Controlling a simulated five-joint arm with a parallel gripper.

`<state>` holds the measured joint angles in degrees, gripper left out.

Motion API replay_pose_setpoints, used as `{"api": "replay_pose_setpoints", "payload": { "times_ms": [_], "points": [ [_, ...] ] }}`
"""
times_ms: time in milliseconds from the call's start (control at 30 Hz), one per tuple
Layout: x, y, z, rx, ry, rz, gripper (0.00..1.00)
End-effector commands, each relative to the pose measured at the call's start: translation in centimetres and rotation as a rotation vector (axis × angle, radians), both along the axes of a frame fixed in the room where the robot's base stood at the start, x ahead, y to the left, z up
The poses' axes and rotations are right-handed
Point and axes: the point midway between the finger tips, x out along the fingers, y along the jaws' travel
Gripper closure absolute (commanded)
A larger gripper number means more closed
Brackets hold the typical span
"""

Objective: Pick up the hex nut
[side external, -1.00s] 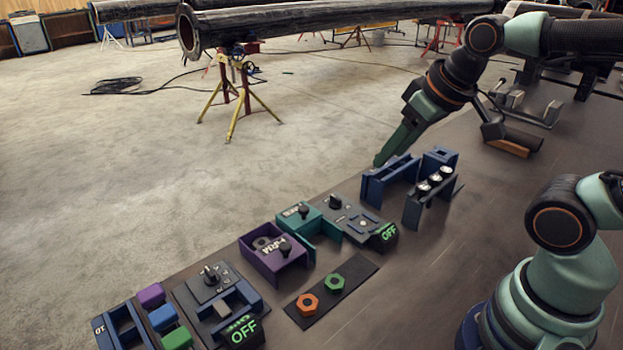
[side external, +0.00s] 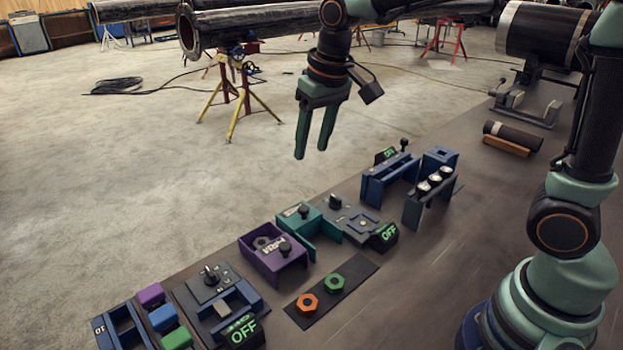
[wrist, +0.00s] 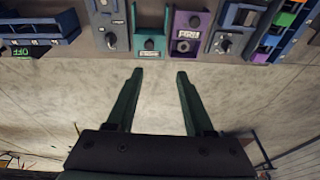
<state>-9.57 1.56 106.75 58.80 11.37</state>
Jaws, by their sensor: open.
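My gripper (side external: 311,153) is open and empty, fingers pointing down, high behind the fixtures and well away from the nuts. In the wrist view my gripper (wrist: 160,72) shows two parted fingers with only floor between them. The orange and green nuts are not in the wrist view.
A teal fixture (side external: 299,213), a grey knob panel (side external: 350,221) with an OFF display and blue holders (side external: 390,179) line the bench's far edge. Coloured blocks (side external: 176,338) sit at lower left.

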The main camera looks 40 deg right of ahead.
Motion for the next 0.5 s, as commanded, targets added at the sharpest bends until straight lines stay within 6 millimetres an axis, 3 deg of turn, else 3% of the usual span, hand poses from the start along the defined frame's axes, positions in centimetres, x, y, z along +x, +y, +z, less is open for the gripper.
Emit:
{"api": "replay_pose_setpoints", "payload": {
  "times_ms": [200, 500],
  "points": [
    [4.1, 3.8, -4.3, -0.009, 0.108, -0.006, 0.47],
    [7.0, 7.7, -10.0, -0.030, 0.206, -0.021, 0.47]
  ]
}}
